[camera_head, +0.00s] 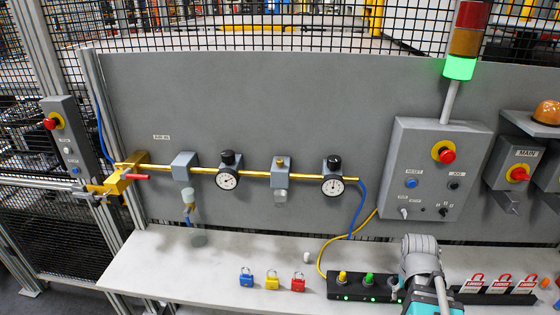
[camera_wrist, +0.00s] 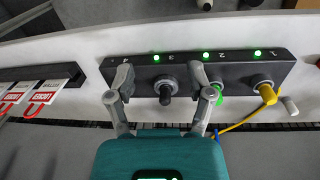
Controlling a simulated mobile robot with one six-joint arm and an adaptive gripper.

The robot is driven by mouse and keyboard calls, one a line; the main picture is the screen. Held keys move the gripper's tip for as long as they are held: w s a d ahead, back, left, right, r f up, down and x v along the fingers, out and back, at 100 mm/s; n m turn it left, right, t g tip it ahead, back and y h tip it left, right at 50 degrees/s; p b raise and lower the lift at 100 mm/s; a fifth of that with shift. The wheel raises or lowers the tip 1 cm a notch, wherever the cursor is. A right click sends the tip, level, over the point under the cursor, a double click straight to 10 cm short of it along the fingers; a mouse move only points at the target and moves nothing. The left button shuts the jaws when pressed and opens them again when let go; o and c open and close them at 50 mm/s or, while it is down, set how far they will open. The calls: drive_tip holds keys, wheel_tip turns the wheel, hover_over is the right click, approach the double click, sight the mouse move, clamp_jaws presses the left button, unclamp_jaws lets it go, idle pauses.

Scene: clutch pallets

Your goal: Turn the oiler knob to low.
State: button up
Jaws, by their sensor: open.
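An air line with a yellow pipe (camera_head: 255,174) runs across the grey back panel. It carries two gauges, a left one (camera_head: 227,180) and a right one (camera_head: 333,186), each with a black knob on top: the left knob (camera_head: 227,158) and the right knob (camera_head: 334,162). A grey unit (camera_head: 280,168) sits between them. I see no readable oiler label, so I cannot tell which part is the oiler knob. My gripper (camera_wrist: 165,86) is open, its fingers on either side of the black plug (camera_wrist: 167,90) at position 3 of a black strip (camera_wrist: 230,75). No touch is clear.
Blue, yellow and red padlocks (camera_head: 272,282) lie on the bench (camera_head: 160,270). Red-and-white lockout tags (camera_head: 498,285) lie right of my arm. A control box (camera_head: 435,170) with red button and lit green stack light (camera_head: 460,68) stands behind. The left bench is mostly free.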

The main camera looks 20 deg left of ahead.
drive_tip(key=w+a+r+n+t+h+p, duration=0.2)
drive_tip(key=w+a+r+n+h, duration=0.3)
drive_tip(key=w+a+n, duration=0.35)
drive_tip(key=n+t+h+p, duration=0.3)
drive_tip(key=n+t+p, duration=0.2)
drive_tip(key=n+t, duration=1.1)
approach(280, 159)
drive_tip(key=s+a+r+n+g, duration=0.2)
drive_tip(key=s+a+n+g, duration=0.1)
drive_tip(key=shift+s+d+f, duration=0.1)
drive_tip(key=shift+d+f, duration=0.05)
drive_tip(key=shift+f, duration=0.1)
drive_tip(key=x, duration=1.4)
drive_tip(key=shift+s+d+r, duration=0.1)
drive_tip(key=shift+r, duration=0.1)
